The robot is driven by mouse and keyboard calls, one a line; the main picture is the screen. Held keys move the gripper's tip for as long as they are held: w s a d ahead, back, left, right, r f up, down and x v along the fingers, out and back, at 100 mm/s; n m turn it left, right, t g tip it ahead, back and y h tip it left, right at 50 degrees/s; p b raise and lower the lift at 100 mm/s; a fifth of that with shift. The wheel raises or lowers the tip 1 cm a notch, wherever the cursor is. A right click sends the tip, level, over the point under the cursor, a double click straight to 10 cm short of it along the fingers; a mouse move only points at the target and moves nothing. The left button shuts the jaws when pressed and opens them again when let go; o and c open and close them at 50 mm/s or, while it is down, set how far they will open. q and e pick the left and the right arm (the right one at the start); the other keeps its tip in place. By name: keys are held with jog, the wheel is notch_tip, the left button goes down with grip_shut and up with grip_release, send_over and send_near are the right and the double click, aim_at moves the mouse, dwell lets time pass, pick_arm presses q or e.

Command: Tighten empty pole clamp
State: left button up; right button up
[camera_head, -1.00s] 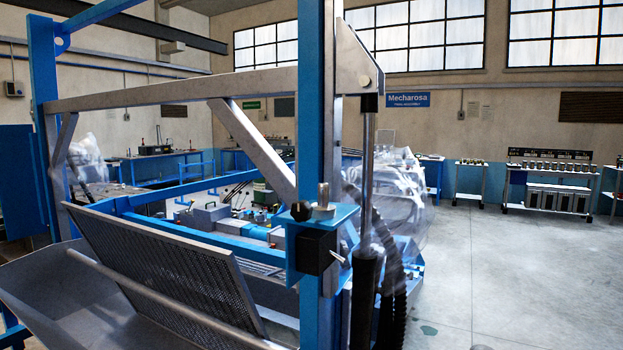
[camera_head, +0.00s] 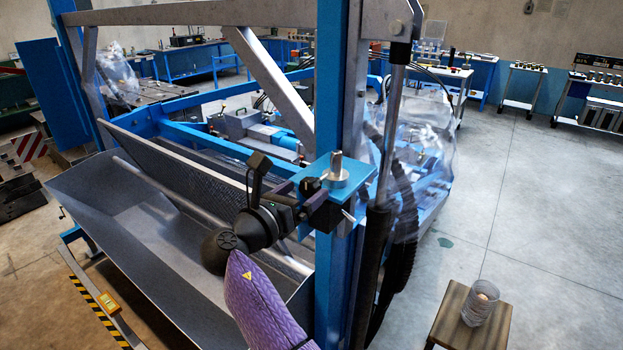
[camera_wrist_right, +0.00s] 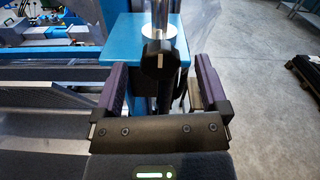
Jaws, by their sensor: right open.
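The clamp is a blue bracket (camera_head: 352,174) on the blue upright pole (camera_head: 328,270), with a short metal pin standing in a round collar (camera_head: 337,174) on top. Its black knob (camera_wrist_right: 158,62) shows in the right wrist view, in front of the blue bracket. My right gripper (camera_head: 301,195) is at the clamp's left side in the head view. In the right wrist view its two purple-padded fingers (camera_wrist_right: 164,82) stand apart, one on each side of the knob. I cannot tell whether either pad touches it. My left gripper is not in view.
A slanted perforated sheet and a grey metal trough (camera_head: 130,220) lie left of the pole. A cylinder and black hoses (camera_head: 400,240) run close on its right. A wooden stool (camera_head: 452,325) with a glass jar (camera_head: 481,303) stands lower right. Floor beyond is clear.

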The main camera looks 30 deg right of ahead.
jog(key=shift+x, duration=1.4)
grip_shut()
